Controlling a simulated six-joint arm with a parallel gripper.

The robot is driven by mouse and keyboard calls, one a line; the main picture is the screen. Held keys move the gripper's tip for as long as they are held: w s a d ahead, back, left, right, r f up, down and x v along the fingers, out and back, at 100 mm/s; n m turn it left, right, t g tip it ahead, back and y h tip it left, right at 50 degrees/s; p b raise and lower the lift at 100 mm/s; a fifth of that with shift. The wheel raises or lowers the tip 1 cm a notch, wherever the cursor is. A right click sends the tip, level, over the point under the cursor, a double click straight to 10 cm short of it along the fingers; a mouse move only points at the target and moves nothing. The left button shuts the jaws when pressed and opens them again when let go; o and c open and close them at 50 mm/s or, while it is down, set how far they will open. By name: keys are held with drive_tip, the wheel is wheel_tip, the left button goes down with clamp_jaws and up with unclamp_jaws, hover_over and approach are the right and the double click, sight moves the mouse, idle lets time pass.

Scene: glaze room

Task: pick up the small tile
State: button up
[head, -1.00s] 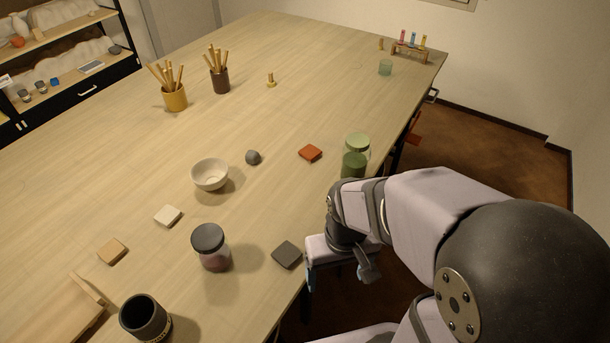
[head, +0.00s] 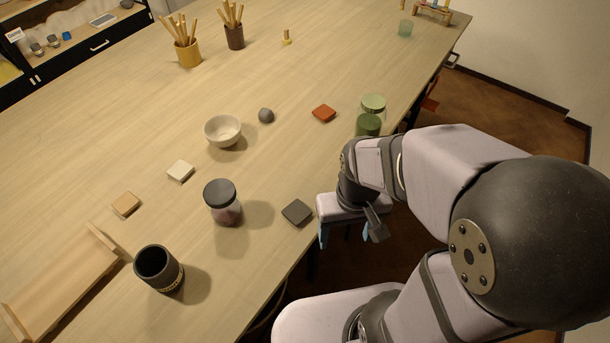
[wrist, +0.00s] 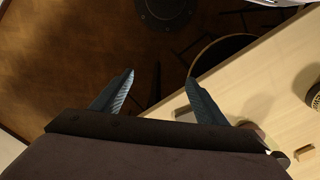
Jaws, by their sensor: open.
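Several small square tiles lie flat and apart on the table (head: 90,150): a red one (head: 324,113), a white one (head: 180,171), a tan one (head: 126,204) and a dark grey one (head: 297,212). All look alike in size, so I cannot tell which is meant. My gripper (head: 345,236) is just beyond the table's right edge, to the right of the dark grey tile and apart from it. Its blue fingers also show in the wrist view (wrist: 160,78), spread open with nothing between them.
Near the tiles stand a dark-lidded jar (head: 222,203), a black cup (head: 158,268), a white bowl (head: 222,130), a grey ball-like lump (head: 266,115) and a green jar (head: 369,125). A wooden tray (head: 62,285) lies at the lower left. Brush pots (head: 187,52) stand farther back.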

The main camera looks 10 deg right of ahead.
drive_tip(key=shift+w, duration=0.1)
drive_tip(key=n+g+h, duration=0.3)
drive_tip(key=n+g, duration=0.1)
drive_tip(key=n, duration=0.3)
approach(296, 211)
drive_tip(key=shift+y, duration=0.3)
drive_tip(key=shift+d+p+x, duration=0.1)
drive_tip(key=shift+p+x, duration=0.55)
drive_tip(key=shift+x, duration=1.25)
drive_tip(key=shift+d+p+x, duration=0.15)
drive_tip(key=shift+p+x, duration=0.45)
drive_tip(key=shift+x, duration=1.35)
drive_tip(key=shift+c, duration=0.7)
drive_tip(key=shift+r, duration=0.1)
drive_tip(key=c, duration=1)
drive_tip(key=shift+r, duration=0.1)
drive_tip(key=shift+c, duration=0.2)
wheel_tip(296, 211, up, 10)
drive_tip(key=b, duration=0.2)
drive_tip(key=shift+b, duration=0.4)
